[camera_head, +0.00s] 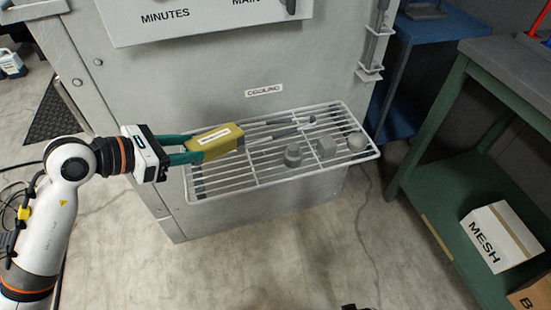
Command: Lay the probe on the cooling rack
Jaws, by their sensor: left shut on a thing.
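The probe (228,145) has a yellow, labelled handle and a thin grey shaft pointing right. My left gripper (190,150), with green fingers, is shut on the left end of the handle. The cooling rack (225,190) is a white wire shelf on the front of the grey cabinet, under a "COOLING" label. The probe is over the rack's back left part, its shaft reaching toward the middle. I cannot tell whether it touches the wires. My right gripper is not in view.
Several small grey parts (293,155) stand on the rack's right half.

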